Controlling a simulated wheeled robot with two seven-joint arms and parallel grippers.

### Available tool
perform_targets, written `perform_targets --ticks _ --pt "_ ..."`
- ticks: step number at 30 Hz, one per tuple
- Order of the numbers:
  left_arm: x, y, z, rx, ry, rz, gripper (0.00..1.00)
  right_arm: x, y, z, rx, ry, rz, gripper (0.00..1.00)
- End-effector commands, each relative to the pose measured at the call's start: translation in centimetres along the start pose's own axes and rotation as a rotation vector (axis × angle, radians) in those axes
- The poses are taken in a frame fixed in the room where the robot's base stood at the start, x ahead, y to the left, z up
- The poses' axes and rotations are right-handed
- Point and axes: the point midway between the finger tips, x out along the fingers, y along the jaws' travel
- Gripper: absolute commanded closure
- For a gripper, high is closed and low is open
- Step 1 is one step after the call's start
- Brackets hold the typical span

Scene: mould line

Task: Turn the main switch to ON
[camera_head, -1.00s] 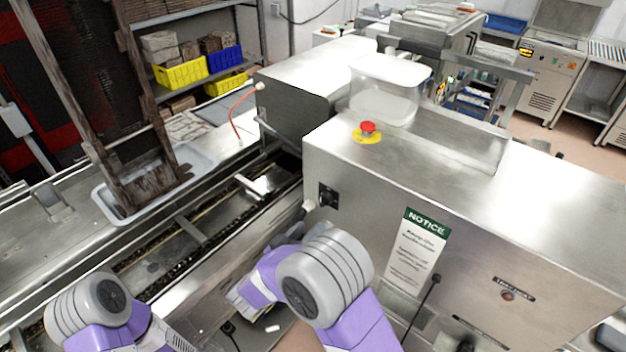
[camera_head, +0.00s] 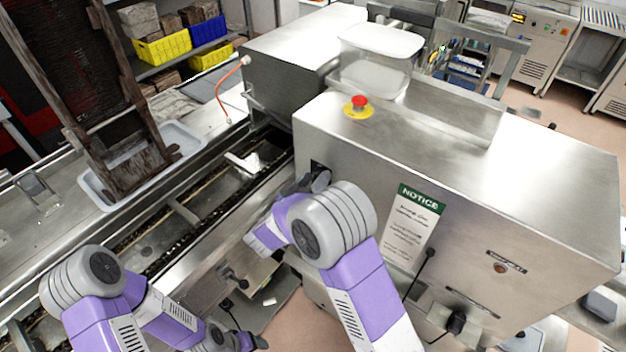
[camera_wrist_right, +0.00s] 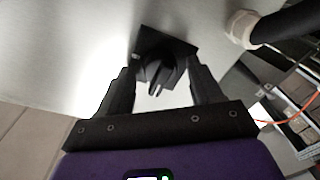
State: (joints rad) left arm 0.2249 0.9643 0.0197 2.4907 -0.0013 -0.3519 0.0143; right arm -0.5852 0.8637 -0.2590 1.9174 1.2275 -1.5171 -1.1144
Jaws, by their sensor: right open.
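The main switch (camera_wrist_right: 158,66) is a black rotary knob on a square black plate on the machine's steel side. In the right wrist view it lies between the two fingers of my right gripper (camera_wrist_right: 160,78), which is open, with a finger on either side. I cannot read any ON or OFF marking. In the head view the switch (camera_head: 317,168) is partly hidden by my right gripper (camera_head: 308,181). My left gripper (camera_head: 256,342) is low at the bottom edge of the head view, too small and partly hidden to show its opening.
The steel machine housing (camera_head: 460,190) carries a red emergency button (camera_head: 359,102), a clear bin (camera_head: 375,72) and a notice sign (camera_head: 414,225). A conveyor (camera_head: 160,235) runs at left. A cable (camera_head: 418,278) hangs below the sign.

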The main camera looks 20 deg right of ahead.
Motion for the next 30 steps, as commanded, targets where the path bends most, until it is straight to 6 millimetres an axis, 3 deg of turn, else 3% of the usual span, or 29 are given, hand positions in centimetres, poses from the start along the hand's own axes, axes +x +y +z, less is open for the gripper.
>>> perform_targets --ticks 2,13,23,30 --pt "0.0 0.0 0.0 0.0 0.0 0.0 0.33 0.0 0.0 0.0 0.0 0.0 0.0 0.35" --pt "0.0 0.0 0.0 0.0 0.0 0.0 0.33 0.0 0.0 0.0 0.0 -0.001 0.0 0.9" --pt "0.6 -0.2 0.0 0.0 0.0 0.0 0.33 0.0 -0.1 0.1 0.047 0.002 0.002 0.91" --pt "2.1 -0.8 -0.1 0.0 0.0 0.0 0.33 -0.1 -0.2 0.3 0.195 0.01 0.007 0.91"
